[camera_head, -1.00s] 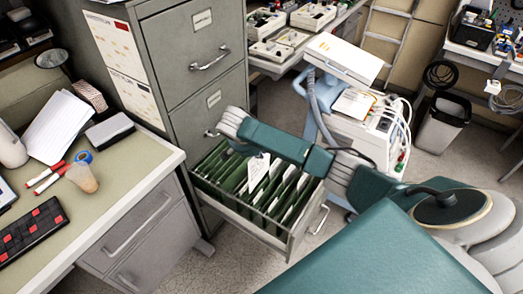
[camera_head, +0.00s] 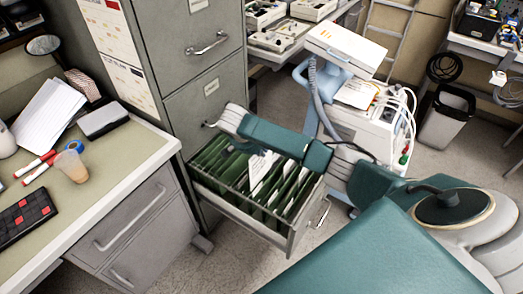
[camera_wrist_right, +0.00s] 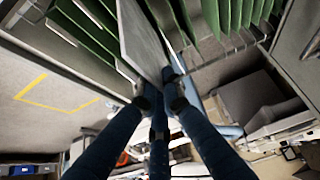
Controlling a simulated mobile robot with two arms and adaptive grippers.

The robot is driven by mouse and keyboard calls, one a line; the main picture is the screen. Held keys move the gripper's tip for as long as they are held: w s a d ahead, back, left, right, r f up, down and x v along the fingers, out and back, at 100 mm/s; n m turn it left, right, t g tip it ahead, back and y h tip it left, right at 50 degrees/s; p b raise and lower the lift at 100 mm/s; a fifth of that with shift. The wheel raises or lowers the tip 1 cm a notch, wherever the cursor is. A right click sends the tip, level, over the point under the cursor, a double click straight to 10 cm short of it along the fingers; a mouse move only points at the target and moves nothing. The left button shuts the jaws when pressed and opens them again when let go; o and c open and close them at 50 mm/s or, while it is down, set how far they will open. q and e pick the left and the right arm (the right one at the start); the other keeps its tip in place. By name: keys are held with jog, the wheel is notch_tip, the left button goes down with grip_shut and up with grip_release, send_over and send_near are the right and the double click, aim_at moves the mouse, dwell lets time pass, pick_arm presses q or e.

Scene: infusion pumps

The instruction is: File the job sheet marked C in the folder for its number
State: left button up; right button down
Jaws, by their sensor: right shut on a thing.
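An open file drawer (camera_head: 258,229) of the grey cabinet holds a row of green hanging folders (camera_head: 212,158). White sheets or tabs show among the folders. My right forearm crosses above the drawer in the head view and hides part of it. In the right wrist view my right gripper (camera_wrist_right: 160,84) is shut on a pale, flat sheet (camera_wrist_right: 143,42). The sheet stands on edge among the green folders (camera_wrist_right: 90,35), which lie on both sides of it. I cannot read any mark on it. My left gripper is not in view.
A desk (camera_head: 128,160) with papers, pens and a cup (camera_head: 71,166) stands at the left. A white and blue medical cart (camera_head: 352,125) with tubes stands just behind the drawer at the right. A grey bin (camera_head: 446,118) stands farther right.

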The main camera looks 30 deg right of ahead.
aim_at(252, 164)
jog(key=shift+f+b, duration=0.95)
jog(key=shift+f, duration=1)
jog(key=shift+f+b, duration=2.15)
jog(key=shift+f, duration=2)
jog(key=c, duration=1.8)
grip_release()
jog(key=shift+c, duration=0.2)
jog(key=shift+r, duration=0.1)
jog(key=v, duration=1.1)
jog(key=shift+s+a+r, duration=0.1)
jog(key=shift+a+r, duration=0.1)
jog(key=shift+r, duration=0.15)
